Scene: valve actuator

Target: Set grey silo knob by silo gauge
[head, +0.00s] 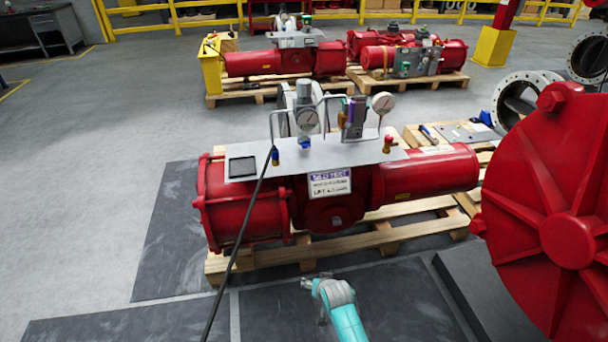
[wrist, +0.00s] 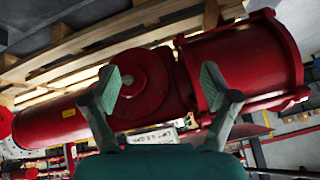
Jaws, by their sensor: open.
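A grey regulator with a knob-like top (head: 303,90) stands on the metal plate above the near red actuator. A round white-faced gauge (head: 307,119) sits on its front. A second round white gauge (head: 383,103) stands further right on the plate. The pictures do not show which gauge is the silo one, and neither needle can be read. My gripper (head: 307,283) is low in front of the pallet, well below and apart from the knob. In the wrist view my gripper (wrist: 163,86) is open and empty, with the red actuator (wrist: 150,88) beyond its fingers, seen upside down.
The actuator's metal plate (head: 240,167) carries thin pipes and a purple-and-grey device (head: 354,117). A black cable (head: 237,248) hangs down in front. A large red flanged body (head: 560,210) blocks the right. Floor at left is clear.

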